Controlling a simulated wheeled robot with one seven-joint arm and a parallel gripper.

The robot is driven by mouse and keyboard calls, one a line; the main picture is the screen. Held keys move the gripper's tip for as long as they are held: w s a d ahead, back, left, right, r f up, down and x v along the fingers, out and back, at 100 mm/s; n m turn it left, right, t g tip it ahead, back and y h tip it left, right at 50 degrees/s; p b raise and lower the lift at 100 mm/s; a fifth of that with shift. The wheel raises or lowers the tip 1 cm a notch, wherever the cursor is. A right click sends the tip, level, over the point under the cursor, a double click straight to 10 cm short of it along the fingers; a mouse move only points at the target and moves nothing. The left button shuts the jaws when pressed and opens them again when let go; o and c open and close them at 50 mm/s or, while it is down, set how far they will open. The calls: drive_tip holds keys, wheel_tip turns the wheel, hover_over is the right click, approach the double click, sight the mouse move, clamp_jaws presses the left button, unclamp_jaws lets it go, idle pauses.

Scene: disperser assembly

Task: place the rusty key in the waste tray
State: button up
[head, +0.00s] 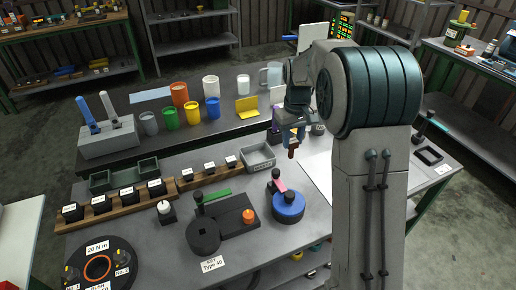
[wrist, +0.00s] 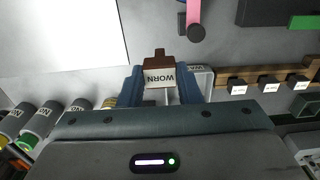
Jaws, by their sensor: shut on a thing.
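The rusty key (head: 292,153) is a small brown piece. In the wrist view the key (wrist: 159,60) shows a white label reading WORN and a narrow tip pointing away from my gripper. My gripper (head: 292,138) is shut on it, with blue fingers (wrist: 160,84) on both sides. The key hangs above the bench, just right of a light grey open tray (head: 246,163), which looks like the waste tray. In the wrist view the tray (wrist: 207,80) is partly hidden behind the right finger. The tray's inside cannot be made out clearly.
A wooden rack (head: 127,203) with several labelled black blocks runs left of the tray. A blue round part (head: 288,208) with a pink piece stands in front. Coloured cups (head: 179,94) stand on the shelf behind. A white sheet (head: 318,172) lies to the right.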

drive_tip(key=w+a+f+p, duration=0.1)
drive_tip(key=w+a+f, duration=0.1)
drive_tip(key=a+f, duration=0.1)
drive_tip(key=w+a+f+p, duration=0.2)
drive_tip(key=a+f, duration=0.1)
drive_tip(key=f, duration=0.1)
drive_tip(key=w+a+f+p, duration=0.1)
drive_tip(key=w+a+f, duration=0.2)
drive_tip(key=shift+w+a+f+p, duration=0.1)
drive_tip(key=shift+f+p, duration=0.05)
drive_tip(key=shift+p, duration=0.25)
drive_tip(key=shift+f, duration=0.25)
drive_tip(key=shift+f, duration=0.25)
drive_tip(key=o, duration=1.1)
drive_tip(key=shift+r, duration=0.1)
